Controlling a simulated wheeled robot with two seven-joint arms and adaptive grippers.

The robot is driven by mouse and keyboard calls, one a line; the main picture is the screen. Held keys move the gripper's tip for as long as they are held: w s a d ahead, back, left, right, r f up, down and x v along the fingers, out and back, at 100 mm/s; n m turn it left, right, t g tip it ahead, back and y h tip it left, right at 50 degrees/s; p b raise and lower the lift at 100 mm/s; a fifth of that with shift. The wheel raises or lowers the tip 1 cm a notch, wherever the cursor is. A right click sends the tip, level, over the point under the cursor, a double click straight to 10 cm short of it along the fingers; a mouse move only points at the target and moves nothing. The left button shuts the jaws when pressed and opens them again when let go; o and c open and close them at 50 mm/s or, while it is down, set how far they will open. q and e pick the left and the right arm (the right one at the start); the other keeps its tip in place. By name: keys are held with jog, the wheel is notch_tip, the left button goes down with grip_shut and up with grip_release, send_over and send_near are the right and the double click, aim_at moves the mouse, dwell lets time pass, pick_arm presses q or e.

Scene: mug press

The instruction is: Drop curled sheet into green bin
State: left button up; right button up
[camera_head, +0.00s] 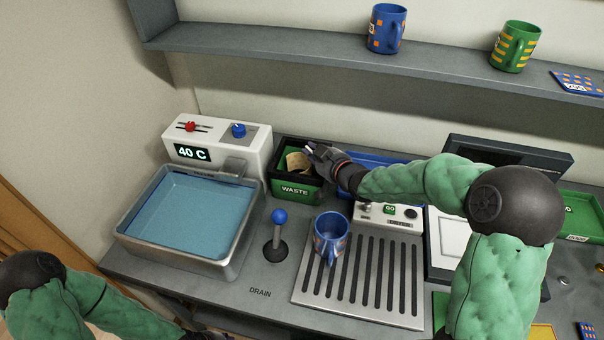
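The bin (296,191), dark with a green WASTE label, stands at the back of the counter beside the water bath. The tan curled sheet (297,162) shows at the bin's opening, by my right gripper's fingertips. I cannot tell whether it hangs from the fingers or rests in the bin. My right gripper (309,150) reaches in from the right over the bin's right side. The fingers are small and seen from behind, so their opening is unclear. My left arm is low at the left, its gripper cut off by the bottom edge.
A water bath (190,215) reading 40 C stands left of the bin. A blue-knobbed lever (279,217) and a blue mug (331,236) on a slotted drain plate (362,280) stand in front. A shelf (300,61) holds a blue mug (386,28) and a green mug (514,46).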

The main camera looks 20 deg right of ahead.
jog(key=shift+o, duration=1)
jog(key=shift+s+a+f, duration=0.1)
jog(key=shift+f, duration=0.15)
jog(key=shift+s, duration=0.15)
jog(key=v, duration=0.7)
jog(key=shift+r, duration=0.45)
